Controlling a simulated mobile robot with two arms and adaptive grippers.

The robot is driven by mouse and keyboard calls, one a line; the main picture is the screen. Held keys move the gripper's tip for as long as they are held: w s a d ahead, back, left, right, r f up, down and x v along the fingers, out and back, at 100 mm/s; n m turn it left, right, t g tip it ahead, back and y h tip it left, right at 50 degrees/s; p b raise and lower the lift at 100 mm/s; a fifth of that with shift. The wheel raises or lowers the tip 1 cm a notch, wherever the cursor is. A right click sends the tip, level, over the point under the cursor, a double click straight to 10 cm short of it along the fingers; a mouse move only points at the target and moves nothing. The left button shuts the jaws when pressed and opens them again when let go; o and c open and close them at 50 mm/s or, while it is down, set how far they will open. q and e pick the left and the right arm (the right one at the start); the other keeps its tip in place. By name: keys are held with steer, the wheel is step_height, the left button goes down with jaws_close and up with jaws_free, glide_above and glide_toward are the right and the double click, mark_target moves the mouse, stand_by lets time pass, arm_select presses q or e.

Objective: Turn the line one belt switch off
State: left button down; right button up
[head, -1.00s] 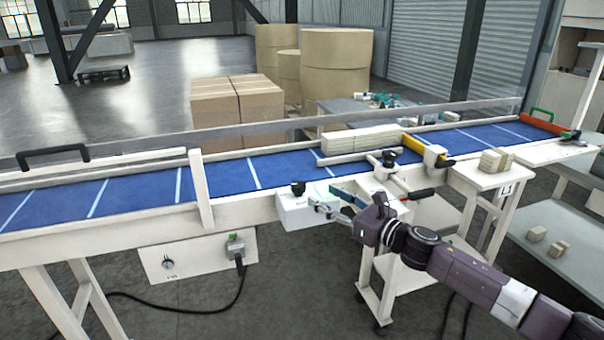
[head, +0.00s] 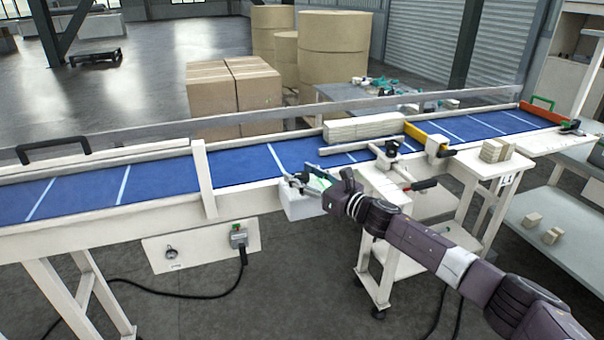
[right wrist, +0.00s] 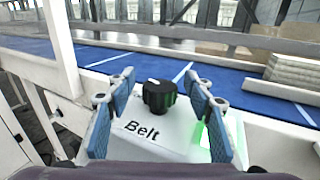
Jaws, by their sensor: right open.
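The belt switch is a black knob (right wrist: 159,96) on a white box marked "Belt" (right wrist: 140,143), in the right wrist view. A white mark on the knob's top points away and slightly left. A green light (right wrist: 202,135) glows on the box's right side. In the head view the white box (head: 301,207) hangs on the conveyor's front side, its top mostly hidden by my gripper. My right gripper (head: 303,181) is over the box, open. In the right wrist view its blue-padded fingers stand on either side of the knob, with gaps. My left gripper is not in view.
The blue belt (head: 160,180) runs behind the box between pale rails. A stack of pale slabs (head: 362,127) lies on it. A lower panel (head: 170,254) carries a grey box (head: 238,236) with a cable. A small side table (head: 487,166) stands to the right.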

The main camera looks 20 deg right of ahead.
steer(key=shift+c, duration=0.3)
steer(key=c, duration=1.1)
